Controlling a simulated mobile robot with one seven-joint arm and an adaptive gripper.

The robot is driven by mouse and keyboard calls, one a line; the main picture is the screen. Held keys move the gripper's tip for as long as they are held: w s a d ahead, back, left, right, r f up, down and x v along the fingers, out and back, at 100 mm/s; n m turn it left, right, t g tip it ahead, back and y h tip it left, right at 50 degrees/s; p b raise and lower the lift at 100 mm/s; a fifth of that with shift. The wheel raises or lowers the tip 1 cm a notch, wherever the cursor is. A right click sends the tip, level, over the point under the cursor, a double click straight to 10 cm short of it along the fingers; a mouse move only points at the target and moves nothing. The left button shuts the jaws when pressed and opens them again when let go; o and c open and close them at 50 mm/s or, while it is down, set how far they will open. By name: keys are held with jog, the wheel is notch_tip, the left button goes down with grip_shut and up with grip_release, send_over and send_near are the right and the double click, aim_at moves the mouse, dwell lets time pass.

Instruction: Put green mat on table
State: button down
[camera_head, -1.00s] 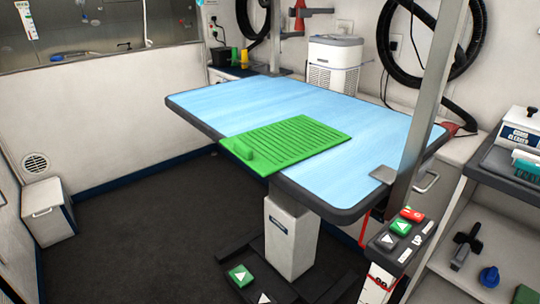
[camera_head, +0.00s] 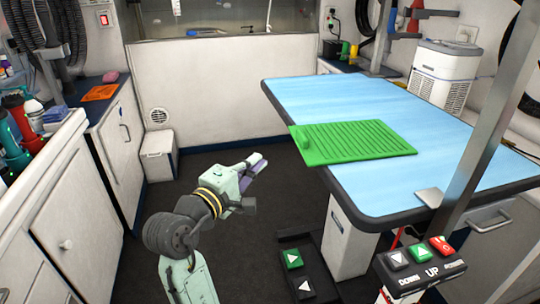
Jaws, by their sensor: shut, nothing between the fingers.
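The green mat (camera_head: 352,143) is a ribbed rectangle with a raised block at its left end. It lies on the blue-topped table (camera_head: 420,182), at the table's left edge, and its left end reaches to or slightly past the rim. My gripper (camera_head: 262,164) is shut and empty. It is over the dark floor, left of the table and apart from the mat.
A control box with buttons (camera_head: 420,262) is at the table's front right, near a grey post (camera_head: 490,130). A foot pedal unit (camera_head: 298,270) lies on the floor. White cabinets (camera_head: 70,210) line the left. Dark floor is open between.

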aim_at(315, 146)
jog(key=shift+s+d+p+x, duration=0.2)
jog(key=shift+d+p+x, duration=0.25)
jog(key=shift+x, duration=1.4)
jog(key=shift+s+d+p+x, duration=0.2)
jog(key=shift+d+p+x, duration=0.25)
jog(key=shift+x, duration=1.4)
jog(key=shift+s+d+p+x, duration=0.3)
jog(key=shift+p+x, duration=0.2)
jog(key=shift+x, duration=1.35)
jog(key=shift+w+d+r, duration=0.1)
jog(key=d+p, duration=0.1)
jog(key=d, duration=0.1)
jog(key=w+d+p, duration=0.1)
jog(key=d, duration=0.1)
jog(key=w+d, duration=0.1)
jog(key=d, duration=0.1)
jog(key=shift+d+p, duration=0.3)
jog(key=shift+p, duration=0.1)
jog(key=shift+w+d, duration=0.1)
jog(key=shift+d, duration=0.1)
